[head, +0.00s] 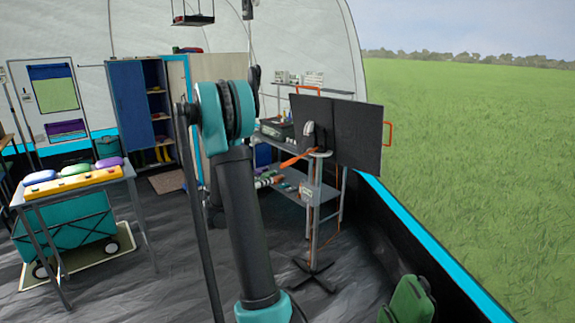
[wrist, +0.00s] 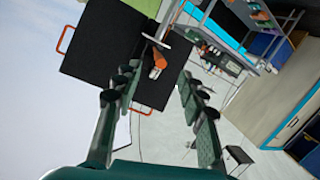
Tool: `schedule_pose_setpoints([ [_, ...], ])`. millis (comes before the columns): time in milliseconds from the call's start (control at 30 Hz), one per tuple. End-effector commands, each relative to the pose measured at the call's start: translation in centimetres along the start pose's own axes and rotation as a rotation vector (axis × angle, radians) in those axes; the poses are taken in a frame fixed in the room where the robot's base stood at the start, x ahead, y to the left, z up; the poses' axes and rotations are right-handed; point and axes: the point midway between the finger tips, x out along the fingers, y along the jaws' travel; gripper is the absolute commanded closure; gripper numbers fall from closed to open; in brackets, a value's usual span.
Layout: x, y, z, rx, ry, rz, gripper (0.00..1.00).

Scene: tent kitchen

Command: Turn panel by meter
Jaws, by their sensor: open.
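The panel (head: 352,148) is a flat black board with orange handles, mounted on a thin grey stand with a dark base. One handle (head: 388,134) is at its right edge and another handle (head: 307,90) at its top. An orange lever (head: 297,158) sits at the stand's clamp. In the wrist view, the panel (wrist: 100,52) fills the upper left with a handle (wrist: 66,39) on its left side. My gripper (wrist: 158,76) is open and empty, its fingers pointing toward the panel. Contact cannot be told. I cannot make out a meter clearly.
A grey metal shelf (head: 325,188) with items stands behind the panel. A table (head: 119,173) with coloured cases stands at left, a teal wagon (head: 66,222) under it. The dark floor between is largely clear.

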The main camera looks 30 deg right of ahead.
Motion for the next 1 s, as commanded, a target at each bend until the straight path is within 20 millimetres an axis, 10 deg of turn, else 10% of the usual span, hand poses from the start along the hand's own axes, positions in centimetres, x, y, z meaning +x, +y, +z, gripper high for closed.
schedule_pose_setpoints([
  [467, 4.7, -1.8, -1.9, 0.077, 0.166, 0.053, 0.59],
  [1000, 15.0, -1.1, -3.6, 0.076, 0.164, 0.053, 0.59],
])
